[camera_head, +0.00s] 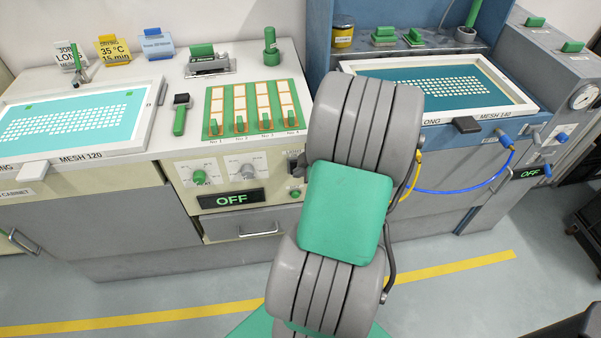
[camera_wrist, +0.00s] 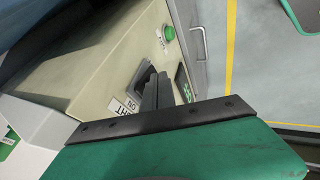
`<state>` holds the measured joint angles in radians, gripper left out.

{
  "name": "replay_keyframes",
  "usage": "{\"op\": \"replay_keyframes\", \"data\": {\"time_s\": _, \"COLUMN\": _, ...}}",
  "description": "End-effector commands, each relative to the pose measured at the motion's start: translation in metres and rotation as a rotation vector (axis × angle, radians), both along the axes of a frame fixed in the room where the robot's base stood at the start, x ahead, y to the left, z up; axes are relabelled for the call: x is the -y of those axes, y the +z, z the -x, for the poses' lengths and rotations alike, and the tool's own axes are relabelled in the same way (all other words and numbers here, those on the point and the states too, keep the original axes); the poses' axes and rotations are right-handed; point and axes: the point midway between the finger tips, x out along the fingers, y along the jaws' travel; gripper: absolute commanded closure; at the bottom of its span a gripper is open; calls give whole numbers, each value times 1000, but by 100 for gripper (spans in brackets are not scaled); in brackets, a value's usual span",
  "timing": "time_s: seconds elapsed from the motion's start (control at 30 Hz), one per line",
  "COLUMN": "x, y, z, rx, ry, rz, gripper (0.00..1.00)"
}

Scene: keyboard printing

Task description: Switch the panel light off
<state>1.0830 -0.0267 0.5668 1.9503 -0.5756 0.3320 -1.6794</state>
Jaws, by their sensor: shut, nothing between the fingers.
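The cream control panel (camera_head: 222,172) is on the front of the left bench. A dark switch (camera_head: 297,163) at its right is partly hidden by my arm in the head view. In the wrist view the black rocker-like switch (camera_wrist: 143,78) sits beside a label (camera_wrist: 123,106) reading "...HT" and "ON". My gripper (camera_wrist: 157,90) is shut and empty, with its fingertips close to the switch; I cannot tell if they touch. They hide part of the switch, so its position is unclear. The gripper's fingers are hidden in the head view.
A dark display (camera_head: 231,198) reads OFF in green. A green button (camera_head: 295,193) lies below the switch, and a green knob (camera_head: 200,177) and a grey knob (camera_head: 248,171) are at its left. A drawer handle (camera_head: 260,230) sticks out below.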

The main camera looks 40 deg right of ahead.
Motion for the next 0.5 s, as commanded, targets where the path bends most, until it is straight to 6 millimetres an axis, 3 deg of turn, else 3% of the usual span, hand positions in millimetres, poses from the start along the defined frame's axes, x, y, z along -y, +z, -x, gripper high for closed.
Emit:
{"op": "replay_keyframes", "data": {"time_s": 0.23, "x": 2, "y": -11, "z": -2, "rx": 54, "ry": -2, "rz": 36, "gripper": 100}}
{"op": "replay_keyframes", "data": {"time_s": 0.3, "x": 3, "y": -2, "z": -3, "rx": 61, "ry": 0, "rz": 41, "gripper": 100}}
{"op": "replay_keyframes", "data": {"time_s": 0.5, "x": 3, "y": -1, "z": -3, "rx": 60, "ry": 0, "rz": 40, "gripper": 100}}
